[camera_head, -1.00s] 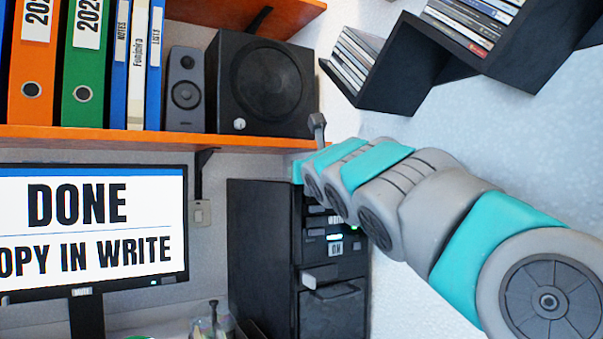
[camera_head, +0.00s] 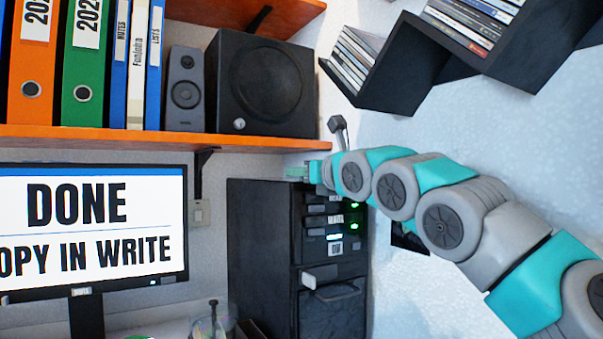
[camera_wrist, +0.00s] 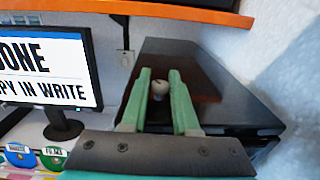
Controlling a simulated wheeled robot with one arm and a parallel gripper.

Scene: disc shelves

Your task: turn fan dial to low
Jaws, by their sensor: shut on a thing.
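The fan dial (camera_wrist: 160,87) is a small pale round knob with a dark mark on its top, seen in the wrist view at the top of the black computer tower. My gripper (camera_wrist: 160,76) has a green finger on each side of the knob and is shut on it. The black tower (camera_wrist: 205,75) spreads out behind and to the right of the fingers. In the head view my gripper (camera_head: 297,172) is just above the tower (camera_head: 258,250), below the orange shelf, and the dial cannot be made out there. The dial's setting marks are not readable.
An orange shelf (camera_head: 100,135) with binders and speakers hangs close above my gripper. A monitor (camera_head: 90,230) stands left of the tower. Black disc shelves (camera_head: 400,95) are on the wall at upper right. Discs (camera_wrist: 52,156) lie at lower left in the wrist view.

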